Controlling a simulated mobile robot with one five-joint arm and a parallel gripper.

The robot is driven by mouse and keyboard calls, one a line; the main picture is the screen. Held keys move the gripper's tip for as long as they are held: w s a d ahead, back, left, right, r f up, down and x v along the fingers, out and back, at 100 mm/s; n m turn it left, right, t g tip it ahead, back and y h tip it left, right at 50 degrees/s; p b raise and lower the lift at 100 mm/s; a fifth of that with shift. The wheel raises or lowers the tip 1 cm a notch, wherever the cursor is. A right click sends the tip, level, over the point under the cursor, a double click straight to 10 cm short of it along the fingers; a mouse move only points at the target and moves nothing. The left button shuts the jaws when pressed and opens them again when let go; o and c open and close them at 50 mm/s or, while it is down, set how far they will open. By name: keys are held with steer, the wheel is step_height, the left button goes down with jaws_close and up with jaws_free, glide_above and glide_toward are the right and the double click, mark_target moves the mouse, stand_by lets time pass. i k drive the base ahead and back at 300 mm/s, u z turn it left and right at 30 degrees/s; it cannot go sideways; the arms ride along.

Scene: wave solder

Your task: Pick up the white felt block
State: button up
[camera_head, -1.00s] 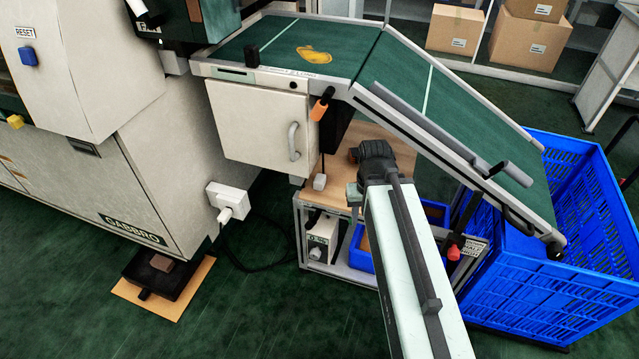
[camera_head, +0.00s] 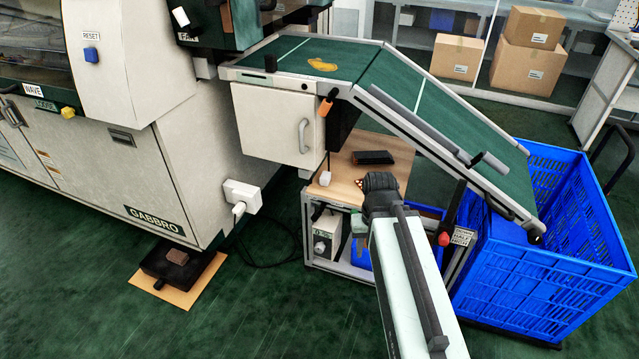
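A small white block (camera_head: 325,178), which looks like the felt block, sits near the left edge of the wooden bench top (camera_head: 345,182), under the white cabinet. A thin dark cord hangs just above it, and I cannot tell whether they touch. My gripper (camera_head: 364,222) is at the end of my pale arm, at the front edge of the bench, to the right of the white block and apart from it. The dark wrist hides most of it, so its fingers cannot be made out clearly.
A dark block-like item (camera_head: 374,157) lies farther back on the bench. The sloping green conveyor (camera_head: 425,95) passes above and to the right. A blue crate (camera_head: 560,285) stands at right. The GABBRO machine (camera_head: 190,175) is at left.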

mark_target(325, 178)
steer(key=u, duration=0.2)
steer(key=i, duration=0.5)
steer(key=k, duration=1.05)
steer(key=u, duration=0.45)
steer(key=i, duration=1.4)
steer(key=u, duration=0.9)
steer(key=k, duration=0.8)
steer(key=u, duration=0.15)
steer(key=i, duration=0.6)
